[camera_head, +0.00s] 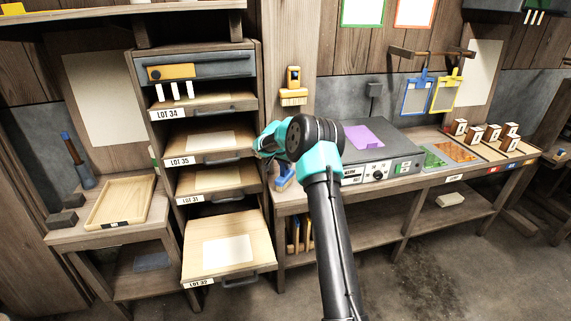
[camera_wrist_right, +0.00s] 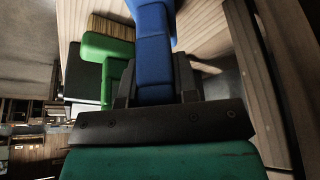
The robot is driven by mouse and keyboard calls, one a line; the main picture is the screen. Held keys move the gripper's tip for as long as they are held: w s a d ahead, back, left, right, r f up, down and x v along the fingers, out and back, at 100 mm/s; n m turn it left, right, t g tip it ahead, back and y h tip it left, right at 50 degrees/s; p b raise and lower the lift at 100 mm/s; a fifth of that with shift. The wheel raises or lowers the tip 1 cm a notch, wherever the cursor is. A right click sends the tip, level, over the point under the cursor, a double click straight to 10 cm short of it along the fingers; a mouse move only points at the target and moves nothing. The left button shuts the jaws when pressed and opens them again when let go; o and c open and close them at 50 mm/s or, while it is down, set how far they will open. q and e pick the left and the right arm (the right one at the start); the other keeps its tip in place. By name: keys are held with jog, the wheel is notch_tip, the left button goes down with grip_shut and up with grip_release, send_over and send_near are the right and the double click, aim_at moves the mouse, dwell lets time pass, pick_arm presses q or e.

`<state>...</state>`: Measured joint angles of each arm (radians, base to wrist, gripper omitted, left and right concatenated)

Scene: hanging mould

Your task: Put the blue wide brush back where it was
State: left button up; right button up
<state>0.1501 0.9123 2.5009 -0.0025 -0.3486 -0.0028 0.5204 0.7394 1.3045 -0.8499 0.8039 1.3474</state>
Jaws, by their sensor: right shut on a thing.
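The blue wide brush (camera_wrist_right: 153,50) is between the fingers of my right gripper (camera_wrist_right: 155,80) in the right wrist view, and the gripper is shut on its blue handle. The far end of the brush is cut off by the picture's edge. In the head view my right gripper (camera_head: 264,143) is in front of the drawer cabinet's right edge, partly hidden by my own wrist. A blue piece (camera_head: 284,177) shows just below it, over the bench's left end; I cannot tell whether this is the held brush. My left gripper is not in view.
A green brush (camera_wrist_right: 108,47) is close to the left of the blue one in the wrist view. A yellow brush (camera_head: 293,94) hangs on the wooden post. Drawers (camera_head: 225,250) stand pulled out at left. A grey machine (camera_head: 385,155) stands right of my arm.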

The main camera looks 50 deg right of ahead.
jog(key=shift+f, duration=0.15)
jog(key=o, duration=0.8)
jog(key=shift+o, duration=0.2)
jog(key=v, duration=1.2)
